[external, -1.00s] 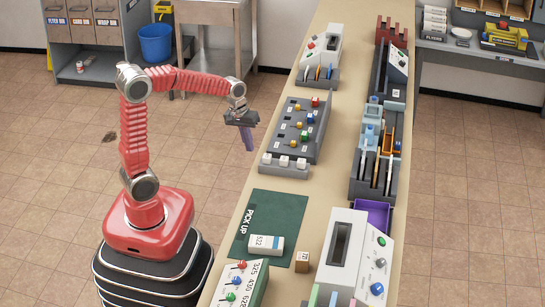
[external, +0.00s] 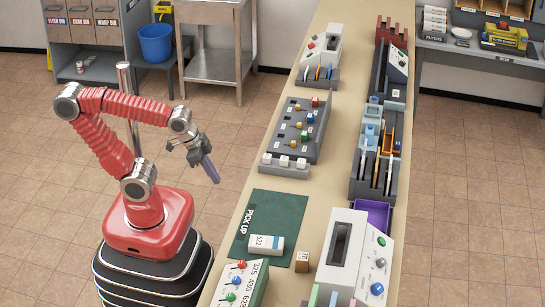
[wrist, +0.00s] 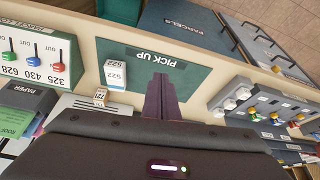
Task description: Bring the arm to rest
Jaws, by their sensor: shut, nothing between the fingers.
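My gripper (external: 212,170) hangs in the air left of the counter's left edge, its purple fingers shut with nothing between them. The arm is bent, with its elbow up at the left above my base. In the wrist view the shut fingers (wrist: 161,100) stand in front of the green PICK UP mat (wrist: 190,72). The mat also shows on the counter in the external view (external: 290,206).
A white box marked 522 (external: 266,244) and a small brown cube (external: 302,260) are on the counter (external: 345,110). A panel with coloured knobs (external: 300,130) and a grey-white machine (external: 350,255) also stand there. Floor between base and metal table (external: 214,45) is clear.

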